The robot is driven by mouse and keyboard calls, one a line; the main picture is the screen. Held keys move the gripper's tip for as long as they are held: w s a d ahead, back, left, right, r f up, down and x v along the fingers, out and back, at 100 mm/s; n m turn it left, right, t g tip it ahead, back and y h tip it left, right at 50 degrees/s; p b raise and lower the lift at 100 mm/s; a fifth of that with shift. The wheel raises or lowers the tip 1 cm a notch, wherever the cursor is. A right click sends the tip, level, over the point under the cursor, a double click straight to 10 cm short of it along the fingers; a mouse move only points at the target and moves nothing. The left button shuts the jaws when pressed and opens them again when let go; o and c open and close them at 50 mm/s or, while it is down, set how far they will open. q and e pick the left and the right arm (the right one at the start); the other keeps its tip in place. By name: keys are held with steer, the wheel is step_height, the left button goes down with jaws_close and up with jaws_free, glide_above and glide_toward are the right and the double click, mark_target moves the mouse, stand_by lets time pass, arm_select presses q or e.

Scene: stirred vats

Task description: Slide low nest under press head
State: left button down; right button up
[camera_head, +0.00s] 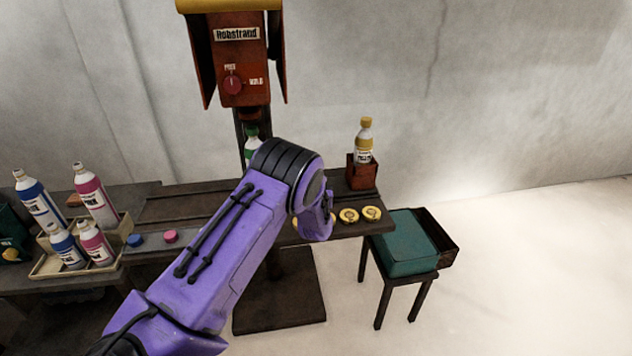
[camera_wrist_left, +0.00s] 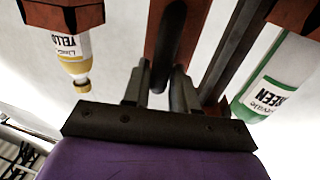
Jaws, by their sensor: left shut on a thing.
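The red press head (camera_head: 240,55) hangs over the back of the bench. A green-capped bottle (camera_head: 251,138) stands below it, its lower part hidden by my arm. A yellow-capped bottle (camera_head: 364,140) stands upright in a red-brown nest (camera_head: 362,174) to the right; this nest also shows in the left wrist view (camera_wrist_left: 62,14). Which nest is the low one I cannot tell. My left gripper (camera_wrist_left: 160,85) is shut on a dark upright part, perhaps a handle (camera_wrist_left: 166,45), between the yellow and green bottles. My arm hides this gripper in the head view. My right gripper is out of view.
A tray (camera_head: 112,238) with several blue and pink bottles stands at left. Blue and pink caps (camera_head: 170,236) lie beside it. Yellow discs (camera_head: 348,215) lie along the bench's front right. A teal box (camera_head: 405,243) sits on a stool at right.

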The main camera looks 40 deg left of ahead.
arm_select(q)
steer(key=shift+w+d+r, duration=0.1)
steer(key=shift+w+d, duration=0.1)
steer(key=shift+d, duration=0.05)
steer(key=c, duration=1.1)
jaws_free()
steer(key=shift+w+d, duration=0.1)
steer(key=b+v, duration=0.2)
steer(key=v, duration=0.8)
steer(key=shift+s, duration=0.3)
steer(key=shift+d, duration=0.1)
